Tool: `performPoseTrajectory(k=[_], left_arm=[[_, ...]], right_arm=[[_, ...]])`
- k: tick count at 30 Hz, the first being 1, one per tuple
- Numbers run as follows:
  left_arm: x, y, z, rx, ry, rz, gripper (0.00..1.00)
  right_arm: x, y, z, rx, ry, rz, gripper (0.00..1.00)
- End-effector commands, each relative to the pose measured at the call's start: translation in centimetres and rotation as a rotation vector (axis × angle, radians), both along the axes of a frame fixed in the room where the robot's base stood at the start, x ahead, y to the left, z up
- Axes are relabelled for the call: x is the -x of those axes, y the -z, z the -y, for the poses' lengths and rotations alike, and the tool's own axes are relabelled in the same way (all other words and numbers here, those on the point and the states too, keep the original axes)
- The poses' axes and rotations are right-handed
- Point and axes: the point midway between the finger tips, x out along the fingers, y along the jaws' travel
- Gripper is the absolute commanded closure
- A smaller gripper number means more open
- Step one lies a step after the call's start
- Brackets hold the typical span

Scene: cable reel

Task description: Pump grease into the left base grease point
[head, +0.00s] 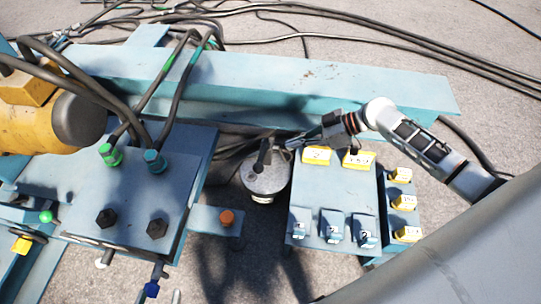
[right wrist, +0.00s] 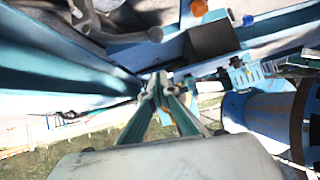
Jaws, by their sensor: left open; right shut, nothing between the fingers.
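A round grey pot with a dark upright handle (head: 266,182), perhaps the grease pump, stands on the ground between the blue machine and a panel. My right gripper (head: 291,143) comes in from the right and is beside the pot's top; I cannot tell whether they touch. In the right wrist view its fingers (right wrist: 157,88) meet at the tips with nothing between them. An orange cap (head: 227,217) sits on a blue bracket left of the pot. I cannot tell which fitting is the left base grease point. My left gripper is not in view.
A blue-grey panel (head: 336,190) with yellow labels and several switches stands right of the pot. A long blue beam (head: 300,90) runs behind. Hoses with green (head: 110,155) and teal (head: 155,161) ends join the machine at left. Cables lie on the ground behind.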

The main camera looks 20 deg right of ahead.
Motion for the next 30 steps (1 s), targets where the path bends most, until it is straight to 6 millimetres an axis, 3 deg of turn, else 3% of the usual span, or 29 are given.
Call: performPoseTrajectory(k=[8, 18, 24, 30], left_arm=[[0.4, 0.9, 0.4, 0.014, -0.002, -0.016, 0.55], [-0.6, -0.4, 1.6, 0.066, -0.012, 0.015, 0.55], [-0.7, -0.8, 2.3, 0.101, -0.016, 0.023, 0.55], [-1.2, -1.6, 2.7, 0.116, -0.014, 0.040, 0.55]], right_arm=[[-1.3, 2.5, -2.8, -0.005, 0.000, -0.005, 1.00], [-3.9, 6.4, -7.4, -0.003, 0.001, -0.008, 1.00], [-3.7, 9.2, -7.7, -0.002, 0.001, -0.010, 1.00], [-3.9, 9.7, -7.9, 0.000, 0.000, -0.002, 1.00]])
